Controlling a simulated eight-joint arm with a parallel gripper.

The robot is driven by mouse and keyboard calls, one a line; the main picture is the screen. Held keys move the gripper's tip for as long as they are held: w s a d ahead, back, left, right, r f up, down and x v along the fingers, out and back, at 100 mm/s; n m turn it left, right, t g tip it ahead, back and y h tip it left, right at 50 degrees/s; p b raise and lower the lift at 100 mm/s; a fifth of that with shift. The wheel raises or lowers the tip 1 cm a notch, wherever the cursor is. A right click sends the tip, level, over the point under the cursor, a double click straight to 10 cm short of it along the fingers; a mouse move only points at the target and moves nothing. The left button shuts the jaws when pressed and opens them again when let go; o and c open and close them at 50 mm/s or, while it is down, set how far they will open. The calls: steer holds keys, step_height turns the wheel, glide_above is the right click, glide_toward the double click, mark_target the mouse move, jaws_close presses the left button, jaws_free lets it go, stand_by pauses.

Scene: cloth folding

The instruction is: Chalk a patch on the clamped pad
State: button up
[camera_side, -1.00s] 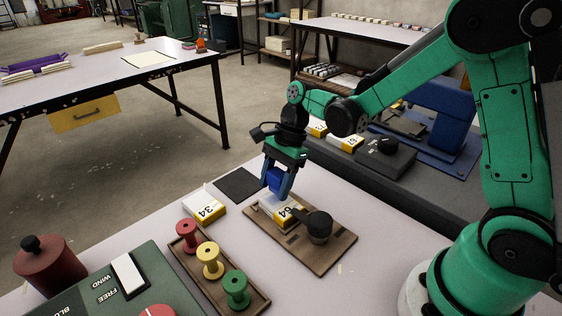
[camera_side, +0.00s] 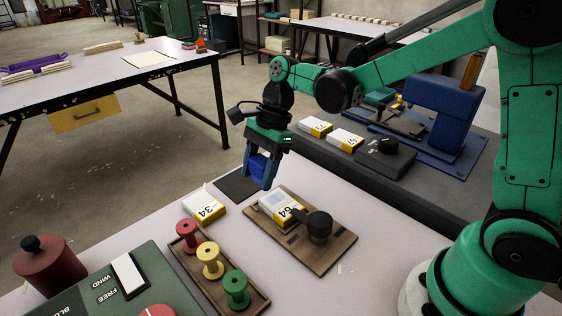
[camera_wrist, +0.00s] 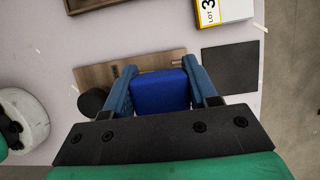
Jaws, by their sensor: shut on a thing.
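My gripper (camera_side: 266,181) is shut on a blue chalk block (camera_side: 259,166), which also shows between the fingers in the wrist view (camera_wrist: 160,90). It is above the table near the dark square mat (camera_side: 236,187), left of the clamped pad. The white-and-yellow pad (camera_side: 281,206) lies on a wooden board (camera_side: 303,259) under a clamp with a round black knob (camera_side: 319,226). The board (camera_wrist: 150,61) and knob (camera_wrist: 92,100) show in the wrist view, but the pad is hidden there. Any chalk mark on the pad is too small to tell.
A second pad (camera_side: 204,208) lies left of the board. A wooden tray (camera_side: 250,303) holds red, yellow and green spools. A green panel (camera_side: 95,290) and a red lidded pot (camera_side: 50,265) stand at lower left. A blue machine (camera_side: 437,108) stands behind on a dark bench.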

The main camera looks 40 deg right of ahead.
mark_target(280, 196)
steer(key=shift+r, duration=0.95)
steer(key=shift+f, duration=0.15)
steer(key=shift+f, duration=3.7)
steer(key=shift+d+f, duration=0.1)
steer(key=shift+d, duration=0.6)
jaws_close()
steer(key=shift+s+d+f, duration=0.1)
steer(key=shift+d, duration=1.05)
steer(key=shift+s+d, duration=0.1)
steer(key=shift+d, duration=1)
steer(key=shift+w+a, duration=0.15)
steer(key=shift+a, duration=1.4)
steer(key=shift+w+a, duration=0.1)
steer(key=shift+a, duration=1.4)
steer(key=shift+d+r, duration=0.1)
steer(key=shift+r, duration=3.95)
